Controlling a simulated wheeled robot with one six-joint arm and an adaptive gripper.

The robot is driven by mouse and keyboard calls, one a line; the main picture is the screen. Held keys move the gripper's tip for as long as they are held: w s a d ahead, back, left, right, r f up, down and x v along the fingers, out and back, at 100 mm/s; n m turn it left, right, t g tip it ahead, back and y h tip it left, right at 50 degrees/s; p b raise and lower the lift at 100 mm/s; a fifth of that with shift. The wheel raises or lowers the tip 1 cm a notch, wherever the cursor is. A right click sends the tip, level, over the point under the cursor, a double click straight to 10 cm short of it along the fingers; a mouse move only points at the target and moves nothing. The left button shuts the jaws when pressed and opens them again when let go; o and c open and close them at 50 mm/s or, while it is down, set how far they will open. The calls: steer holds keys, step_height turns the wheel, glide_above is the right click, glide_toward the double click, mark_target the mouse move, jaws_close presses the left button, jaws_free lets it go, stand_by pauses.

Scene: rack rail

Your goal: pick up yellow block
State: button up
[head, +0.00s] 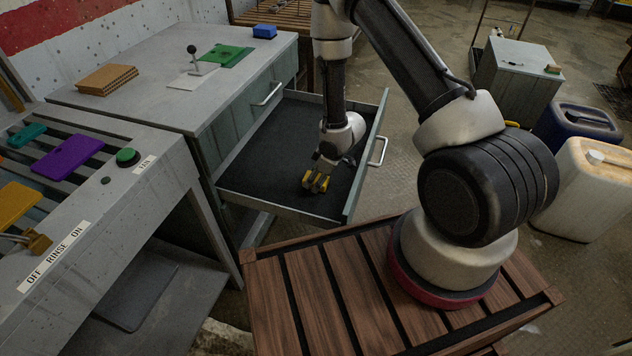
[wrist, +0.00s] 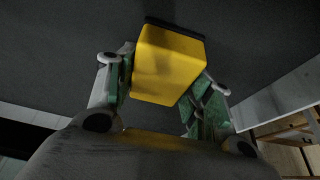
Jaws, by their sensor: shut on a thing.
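The yellow block (wrist: 168,65) sits between the two fingers of my gripper (wrist: 165,85) in the wrist view, with a finger against each side. In the head view, my gripper (head: 316,182) is low inside the open drawer (head: 255,150), near its front. The yellow block (head: 322,184) shows there only in part, behind my fingers. My gripper is shut on the block. I cannot tell whether the block touches the dark drawer floor or is just above it.
The drawer's front panel and handle (head: 378,150) stand close to the right of my gripper. The grey cabinet (head: 165,65) holds a blue block (head: 264,31), a green plate (head: 228,55) and brown boards (head: 107,79). The rest of the drawer floor is clear.

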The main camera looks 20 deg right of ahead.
step_height(320, 180, up, 10)
stand_by(0.6)
steer(key=o, duration=0.3)
steer(key=shift+c, duration=0.6)
